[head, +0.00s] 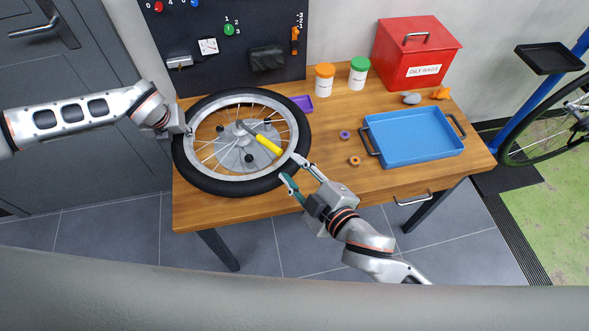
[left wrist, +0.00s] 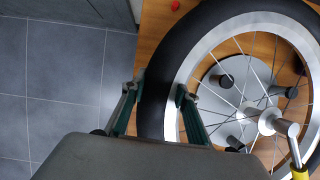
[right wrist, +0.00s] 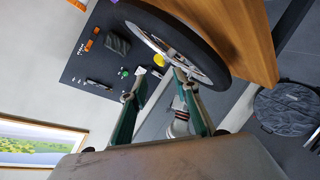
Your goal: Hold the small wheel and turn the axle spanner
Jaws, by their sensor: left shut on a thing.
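The small wheel (head: 218,185), with a black tyre and silver rim, lies flat over a grey round fixture (head: 235,153) with black pegs on the table. The axle spanner (head: 268,145) sits at the hub, its yellow handle pointing toward the lower right; it also shows in the left wrist view (left wrist: 298,172). My left gripper (head: 187,131) is shut on the wheel's left edge; its fingers straddle the tyre in the left wrist view (left wrist: 160,90). My right gripper (head: 290,168) is open and empty at the wheel's lower right edge, short of the handle. Contact there cannot be told.
A blue tray (head: 415,142) lies right of the wheel, with purple (head: 345,135) and orange (head: 355,160) rings between. Orange-lidded (head: 325,80) and green-lidded (head: 359,76) jars and a red box (head: 415,55) stand behind. A purple item (head: 303,104) lies behind the wheel.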

